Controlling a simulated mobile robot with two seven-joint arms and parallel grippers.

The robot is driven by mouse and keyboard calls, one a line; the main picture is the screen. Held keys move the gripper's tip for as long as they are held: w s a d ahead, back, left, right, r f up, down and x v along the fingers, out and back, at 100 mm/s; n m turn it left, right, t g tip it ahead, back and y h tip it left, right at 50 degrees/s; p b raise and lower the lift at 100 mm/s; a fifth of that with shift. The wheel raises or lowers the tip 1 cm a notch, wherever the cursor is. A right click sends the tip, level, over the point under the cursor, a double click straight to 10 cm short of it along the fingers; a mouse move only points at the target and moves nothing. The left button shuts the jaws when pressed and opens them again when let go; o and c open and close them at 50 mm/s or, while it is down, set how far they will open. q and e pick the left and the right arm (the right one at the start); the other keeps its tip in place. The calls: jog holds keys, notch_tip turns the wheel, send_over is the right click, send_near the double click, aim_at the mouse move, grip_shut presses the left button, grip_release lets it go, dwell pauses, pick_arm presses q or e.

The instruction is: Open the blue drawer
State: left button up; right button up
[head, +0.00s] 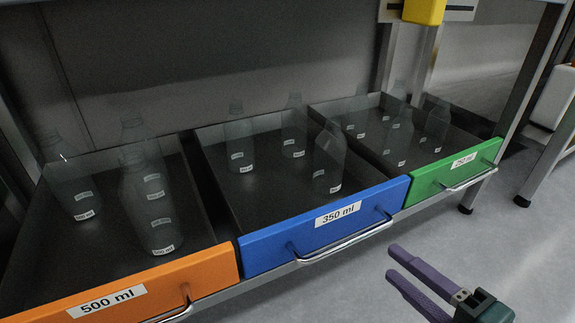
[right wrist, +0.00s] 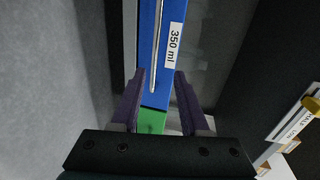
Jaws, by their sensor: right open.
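The blue drawer (head: 275,248) is the middle of three, with a 350 ml label and a metal bar handle (head: 342,241) on its front. Its front is roughly in line with its neighbours, and clear bottles stand in its tray. My right gripper (head: 391,262) is open and empty, just right of and below the handle's right end, apart from it. In the right wrist view, the blue front (right wrist: 174,65) and the handle (right wrist: 156,45) show ahead, beyond the open fingers (right wrist: 159,74). My left gripper is not in view.
An orange 500 ml drawer (head: 130,290) is to the left and a green 250 ml drawer (head: 455,172) to the right, both with handles and bottles. A table leg (head: 515,100) stands at right. The grey floor (head: 480,240) in front is clear.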

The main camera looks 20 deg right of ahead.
aim_at(355, 242)
jog(key=b+x, duration=0.2)
jog(key=x, duration=0.1)
jog(key=b+x, duration=0.2)
jog(key=x, duration=0.1)
jog(key=f+b+x, duration=0.1)
jog(key=b+x, duration=0.1)
jog(key=x, duration=0.2)
jog(key=shift+s+a, duration=0.2)
jog(key=shift+a, duration=0.1)
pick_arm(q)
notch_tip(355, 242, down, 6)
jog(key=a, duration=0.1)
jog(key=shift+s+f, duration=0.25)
pick_arm(e)
jog(key=shift+a, duration=0.15)
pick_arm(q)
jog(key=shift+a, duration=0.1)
pick_arm(e)
jog(key=shift+c, duration=0.3)
jog(key=c, duration=0.5)
grip_shut()
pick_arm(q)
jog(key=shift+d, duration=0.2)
